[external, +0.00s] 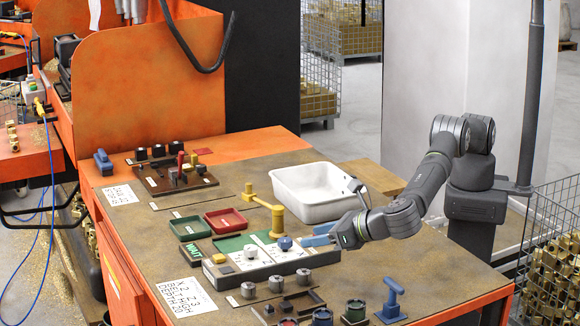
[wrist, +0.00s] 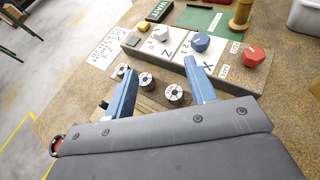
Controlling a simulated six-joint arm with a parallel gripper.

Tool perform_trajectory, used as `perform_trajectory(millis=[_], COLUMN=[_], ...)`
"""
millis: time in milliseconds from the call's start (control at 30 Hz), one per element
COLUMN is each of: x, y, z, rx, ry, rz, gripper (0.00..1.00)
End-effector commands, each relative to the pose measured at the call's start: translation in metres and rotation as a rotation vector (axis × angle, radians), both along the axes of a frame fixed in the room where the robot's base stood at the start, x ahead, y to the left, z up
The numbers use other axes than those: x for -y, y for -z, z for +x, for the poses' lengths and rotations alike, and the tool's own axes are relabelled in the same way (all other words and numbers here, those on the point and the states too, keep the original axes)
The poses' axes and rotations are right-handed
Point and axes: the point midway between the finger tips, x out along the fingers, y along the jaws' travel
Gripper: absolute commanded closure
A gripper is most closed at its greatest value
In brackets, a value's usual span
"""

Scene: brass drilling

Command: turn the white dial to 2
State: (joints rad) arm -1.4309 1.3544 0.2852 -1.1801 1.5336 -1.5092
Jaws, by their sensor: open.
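The white dial (external: 250,251) sits on a white plate at the left part of the grey control box (external: 222,277). It also shows in the wrist view (wrist: 161,33), upper middle, beyond my fingertips; its setting is too small to read. A blue dial (external: 285,243) is to its right and shows in the wrist view (wrist: 200,42). A red dial (wrist: 253,56) is further right; my gripper hides it in the external view. My gripper (external: 308,236) has blue fingers, spread and empty, at the right end of the box. In the wrist view its fingers (wrist: 160,60) point toward the box, touching no dial.
Several grey slotted cylinders (wrist: 146,79) stand in front of the box. A brass post with an arm (external: 277,220) rises behind it. Red (external: 226,220) and green (external: 190,229) trays and a white bin (external: 310,209) lie beyond. A written sheet (external: 187,297) lies left.

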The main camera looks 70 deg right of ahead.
Motion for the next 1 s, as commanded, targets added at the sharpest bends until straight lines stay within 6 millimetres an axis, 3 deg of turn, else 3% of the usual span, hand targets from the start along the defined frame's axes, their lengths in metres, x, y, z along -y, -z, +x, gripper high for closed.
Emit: perform_trajectory(millis=[167, 400, 600, 800, 1000], x=[-0.004, -0.022, -0.028, -0.019, 0.009], y=[-0.003, -0.017, -0.027, -0.028, -0.022], z=[0.023, 0.117, 0.186, 0.231, 0.254], rx=[0.015, 0.083, 0.135, 0.161, 0.158], ry=[-0.045, -0.311, -0.582, -0.86, -1.144], rz=[0.005, 0.014, -0.007, -0.043, -0.075], gripper=[0.49, 0.49, 0.49, 0.49, 0.49])
